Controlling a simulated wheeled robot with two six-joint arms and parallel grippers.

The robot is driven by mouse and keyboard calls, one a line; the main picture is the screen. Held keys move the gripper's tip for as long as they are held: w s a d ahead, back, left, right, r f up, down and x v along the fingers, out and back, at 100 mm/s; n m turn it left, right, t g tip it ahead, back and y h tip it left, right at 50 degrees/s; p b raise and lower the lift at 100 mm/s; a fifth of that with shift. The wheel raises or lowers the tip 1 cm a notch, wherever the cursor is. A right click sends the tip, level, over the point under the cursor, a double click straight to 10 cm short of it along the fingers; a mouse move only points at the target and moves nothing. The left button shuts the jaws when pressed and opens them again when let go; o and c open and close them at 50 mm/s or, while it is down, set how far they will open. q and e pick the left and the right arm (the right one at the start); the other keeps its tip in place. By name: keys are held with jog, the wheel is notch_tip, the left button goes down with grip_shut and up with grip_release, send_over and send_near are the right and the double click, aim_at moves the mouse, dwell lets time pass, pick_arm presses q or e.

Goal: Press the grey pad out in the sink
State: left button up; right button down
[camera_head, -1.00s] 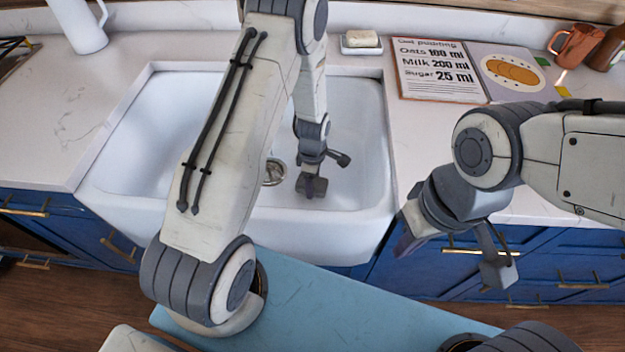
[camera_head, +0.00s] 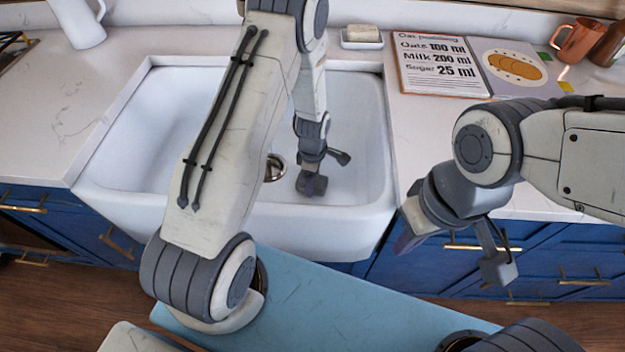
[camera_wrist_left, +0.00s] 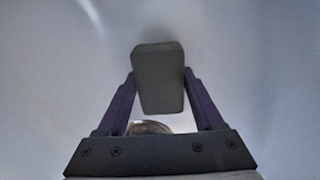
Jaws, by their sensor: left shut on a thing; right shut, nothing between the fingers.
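The grey pad (camera_wrist_left: 158,78) is held between the two purple fingers of my left gripper (camera_wrist_left: 158,92) in the left wrist view. In the head view my left gripper (camera_head: 313,182) reaches down inside the white sink (camera_head: 150,130), right of the drain (camera_head: 274,167). The small grey block at its fingertips there is the pad (camera_head: 309,188), low over the basin floor. I cannot tell whether it touches the floor. My right gripper (camera_head: 406,242) is shut and empty, in front of the counter, right of the sink.
A soap dish (camera_head: 362,42) stands behind the sink. An open recipe book (camera_head: 440,70) lies on the right counter, near a copper mug (camera_head: 577,40). A white jug (camera_head: 80,22) stands at the back left. The basin's left half looks empty.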

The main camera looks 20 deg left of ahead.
pick_arm(q)
jog(key=shift+f+b, duration=0.4)
jog(key=shift+f, duration=0.25)
dwell(0.3)
jog(key=shift+s+f, duration=0.15)
dwell(1.7)
notch_tip(320, 180, up, 10)
jog(key=p, duration=0.8)
dwell(0.3)
jog(key=shift+r, duration=0.2)
